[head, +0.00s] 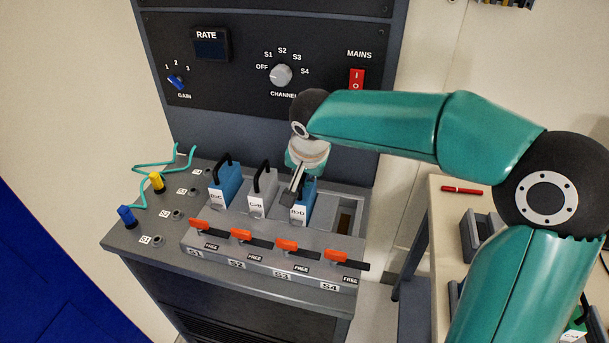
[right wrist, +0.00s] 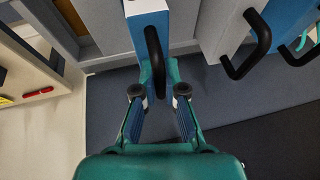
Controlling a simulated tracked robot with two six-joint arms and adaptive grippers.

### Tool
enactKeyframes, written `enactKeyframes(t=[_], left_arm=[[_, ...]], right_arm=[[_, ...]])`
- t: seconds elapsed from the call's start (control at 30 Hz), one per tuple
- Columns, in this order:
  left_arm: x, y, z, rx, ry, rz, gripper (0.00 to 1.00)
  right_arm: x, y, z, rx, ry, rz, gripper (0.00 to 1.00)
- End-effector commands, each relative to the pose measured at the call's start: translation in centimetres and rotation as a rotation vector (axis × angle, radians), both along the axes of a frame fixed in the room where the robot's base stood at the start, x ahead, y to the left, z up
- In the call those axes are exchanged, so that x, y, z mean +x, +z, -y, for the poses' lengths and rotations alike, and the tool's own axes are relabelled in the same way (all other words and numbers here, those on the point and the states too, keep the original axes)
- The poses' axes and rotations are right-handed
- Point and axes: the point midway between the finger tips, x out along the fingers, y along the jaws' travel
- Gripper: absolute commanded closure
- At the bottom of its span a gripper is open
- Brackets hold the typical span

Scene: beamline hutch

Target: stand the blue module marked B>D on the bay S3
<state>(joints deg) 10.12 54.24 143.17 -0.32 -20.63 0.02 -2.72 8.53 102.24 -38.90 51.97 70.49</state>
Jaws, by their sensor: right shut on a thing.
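The blue module marked B>D (head: 308,203) is upright at bay S3 (head: 282,275), in line with the other modules. I cannot tell whether its base is fully down in the bay. My right gripper (head: 297,186) reaches it from above and behind and partly covers its top. In the right wrist view the fingers (right wrist: 158,92) are around the black handle (right wrist: 154,60) of the blue module (right wrist: 146,12). The S3 lever is orange (head: 286,244), with a FREE label beside it. My left gripper is not in view.
A grey module (head: 261,192) stands at S2 and another blue module (head: 225,185) at S1, both close to the left. The S4 slot (head: 345,216) on the right is empty. A side table (head: 446,212) with a red pen (head: 462,189) and grey holders is at the right.

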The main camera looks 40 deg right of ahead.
Motion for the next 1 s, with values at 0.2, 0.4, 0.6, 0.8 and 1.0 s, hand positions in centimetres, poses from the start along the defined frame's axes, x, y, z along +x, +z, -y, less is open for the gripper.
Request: enactKeyframes(t=[0.2,0.4,0.6,0.8,1.0], left_arm=[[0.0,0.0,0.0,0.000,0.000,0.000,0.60],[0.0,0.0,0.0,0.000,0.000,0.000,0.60],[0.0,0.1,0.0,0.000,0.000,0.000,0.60],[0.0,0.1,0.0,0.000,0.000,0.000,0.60],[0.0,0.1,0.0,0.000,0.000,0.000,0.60]], right_arm=[[0.0,0.1,0.0,0.000,0.000,0.001,0.61],[0.0,0.0,0.0,0.000,0.000,-0.001,0.61],[-0.2,0.6,-0.1,-0.001,0.000,0.001,0.61],[-1.3,3.4,-0.7,0.000,0.001,0.005,0.61],[-2.8,7.1,-1.4,0.000,0.001,0.006,0.61]])
